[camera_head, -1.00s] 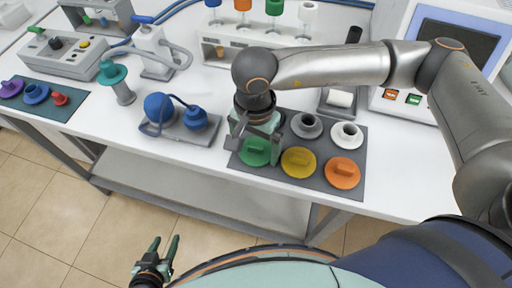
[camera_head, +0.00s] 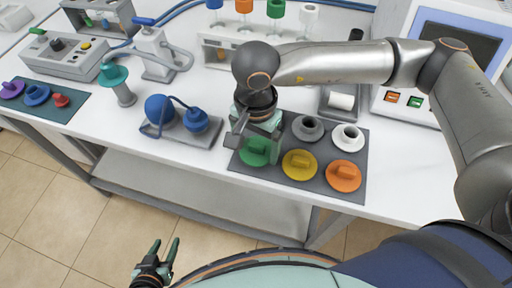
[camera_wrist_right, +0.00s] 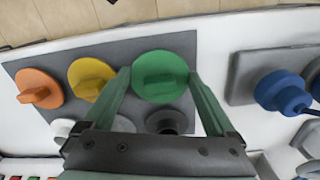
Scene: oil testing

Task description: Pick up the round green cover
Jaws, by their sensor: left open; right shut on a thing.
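The round green cover (camera_head: 254,152) lies at the left front of a dark grey mat (camera_head: 327,185) on the white table. In the right wrist view the green cover (camera_wrist_right: 160,76) sits between the two fingertips, with its raised handle facing the camera. My right gripper (camera_head: 256,148) reaches down over it and is shut on it. Whether the cover is clear of the mat I cannot tell. My left gripper (camera_head: 163,252) is open and empty, low in front of the table, away from the covers.
A yellow cover (camera_head: 299,164) and an orange cover (camera_head: 343,176) lie to the right on the mat. Behind them stand a grey ring-shaped part (camera_head: 308,128) and a white one (camera_head: 347,137). A blue double-ball device (camera_head: 178,120) stands to the left.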

